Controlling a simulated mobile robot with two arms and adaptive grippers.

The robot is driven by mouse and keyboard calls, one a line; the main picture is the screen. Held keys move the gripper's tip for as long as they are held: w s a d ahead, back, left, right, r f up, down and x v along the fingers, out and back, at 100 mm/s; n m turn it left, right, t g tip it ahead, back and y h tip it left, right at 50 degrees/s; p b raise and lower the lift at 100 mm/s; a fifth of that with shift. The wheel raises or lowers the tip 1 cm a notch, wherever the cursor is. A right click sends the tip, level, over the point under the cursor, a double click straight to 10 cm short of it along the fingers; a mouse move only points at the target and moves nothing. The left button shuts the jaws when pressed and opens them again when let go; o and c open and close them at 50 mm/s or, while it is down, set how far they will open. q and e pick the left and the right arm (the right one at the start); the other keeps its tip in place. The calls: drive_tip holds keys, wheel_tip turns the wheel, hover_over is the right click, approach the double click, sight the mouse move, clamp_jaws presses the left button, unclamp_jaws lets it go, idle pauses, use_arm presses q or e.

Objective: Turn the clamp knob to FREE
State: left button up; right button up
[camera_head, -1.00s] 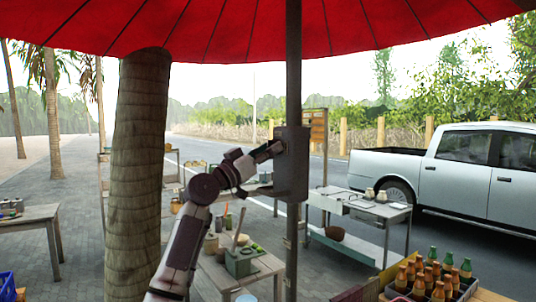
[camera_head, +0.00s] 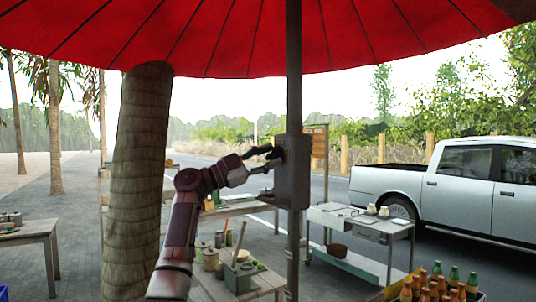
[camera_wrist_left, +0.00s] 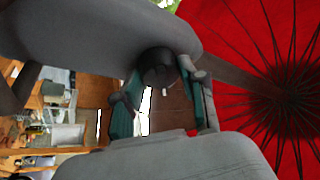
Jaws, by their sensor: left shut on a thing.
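A dark clamp box (camera_head: 293,172) is fixed on the umbrella pole, near the middle of the head view. My left gripper (camera_head: 272,155) reaches in from the left to the box's left face. In the left wrist view, a dark round clamp knob (camera_wrist_left: 157,66) with a small white mark sits between the teal-padded fingers of my left gripper (camera_wrist_left: 163,92). The fingers are shut on the knob. In the head view the gripper hides most of the knob. No FREE label can be read. My right gripper is in neither view.
The pole (camera_head: 294,70) carries a red umbrella (camera_head: 225,45). A thick palm trunk (camera_head: 138,185) stands left of my arm. A metal cart (camera_head: 372,228) stands right of the pole, and bottles (camera_head: 440,285) stand lower right. A silver pickup (camera_head: 465,185) is on the road.

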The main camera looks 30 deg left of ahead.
use_arm(q)
drive_tip(key=m+g+p, duration=0.1)
drive_tip(key=m, duration=0.1)
drive_tip(key=m+p, duration=0.1)
drive_tip(key=m+g+h+p, duration=0.1)
drive_tip(key=m, duration=0.1)
drive_tip(key=shift+a+r+m+g, duration=0.1)
drive_tip(key=shift+r+m+g, duration=0.2)
drive_tip(key=shift+f+m+g+p, duration=0.1)
drive_tip(key=shift+m+g+p, duration=0.4)
drive_tip(key=shift+m, duration=1.1)
drive_tip(key=o, duration=1.1)
drive_tip(key=shift+w, duration=0.1)
drive_tip(key=shift+o, duration=0.2)
drive_tip(key=v, duration=1.2)
drive_tip(key=shift+a, duration=0.1)
